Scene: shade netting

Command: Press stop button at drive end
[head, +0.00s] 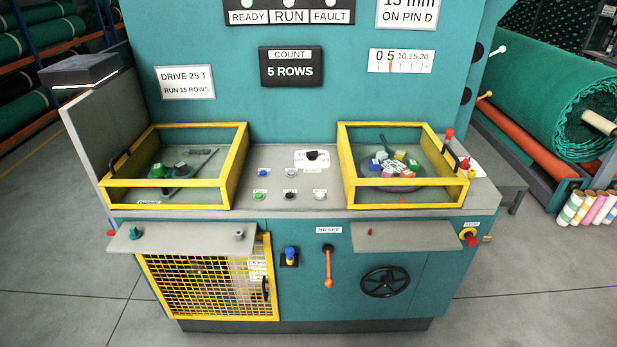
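A red stop button (470,239) on a yellow base is on the right front of the teal machine (340,270), under a small label that seems to read STOP. A small red part (111,233) shows at the machine's left edge, beside the left grey shelf; it is too small to tell whether it is a button. The sign DRIVE 25 T (185,82) is on the left of the back panel. A small label, perhaps DRIVE, is on the left yellow-framed guard (170,197). Neither of my grippers is in view.
The right yellow-framed guard (400,197) covers coloured pieces. Several small buttons and a black knob (312,155) lie between the guards. Below are an orange brake lever (328,268), a black handwheel (386,281) and a yellow mesh door (200,285). The floor in front is clear.

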